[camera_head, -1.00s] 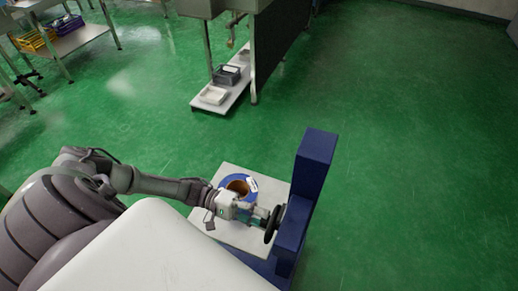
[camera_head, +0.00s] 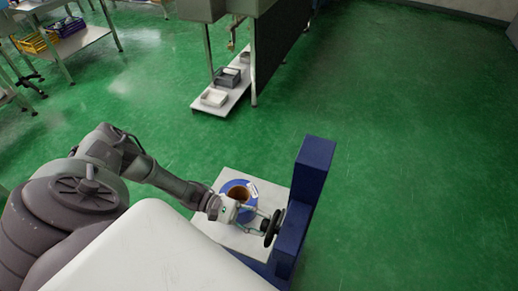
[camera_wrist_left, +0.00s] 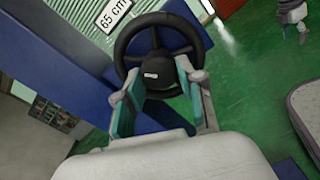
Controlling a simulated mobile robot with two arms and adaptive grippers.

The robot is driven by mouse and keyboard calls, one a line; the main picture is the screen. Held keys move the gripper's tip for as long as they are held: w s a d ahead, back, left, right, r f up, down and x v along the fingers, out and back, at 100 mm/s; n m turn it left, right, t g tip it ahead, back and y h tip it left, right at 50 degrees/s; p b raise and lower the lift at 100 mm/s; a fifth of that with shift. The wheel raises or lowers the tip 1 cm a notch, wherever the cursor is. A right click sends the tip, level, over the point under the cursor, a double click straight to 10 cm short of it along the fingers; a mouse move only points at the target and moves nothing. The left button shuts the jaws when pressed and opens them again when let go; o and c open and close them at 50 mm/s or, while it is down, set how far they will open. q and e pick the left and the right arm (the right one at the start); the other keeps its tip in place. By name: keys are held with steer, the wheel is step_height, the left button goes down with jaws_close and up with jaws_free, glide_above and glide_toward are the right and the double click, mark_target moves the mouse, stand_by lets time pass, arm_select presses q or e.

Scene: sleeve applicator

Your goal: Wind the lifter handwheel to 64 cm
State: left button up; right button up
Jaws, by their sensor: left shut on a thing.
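The black handwheel (camera_head: 272,229) sits on the left side of the blue lifter column (camera_head: 312,180). It fills the upper middle of the left wrist view, with its rim (camera_wrist_left: 128,37) and dark hub (camera_wrist_left: 152,72). My left gripper (camera_head: 257,226) is shut on the handwheel, its two green-padded fingers (camera_wrist_left: 155,105) on either side of the hub. The exact contact is partly hidden. A white plate (camera_wrist_left: 115,14) beside the wheel reads "65 cm". My right gripper does not show in the head view.
The lifter's pale platform (camera_head: 228,240) carries a blue roll with a brown core (camera_head: 239,194). A steel bench with a low shelf (camera_head: 215,112) stands beyond, and another table with crates (camera_head: 65,27) at upper left. The green floor right of the column is clear.

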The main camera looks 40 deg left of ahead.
arm_select(q)
steer(key=shift+n, duration=1)
steer(key=shift+n, duration=0.3)
steer(key=o, duration=1.1)
steer(key=shift+o, duration=0.2)
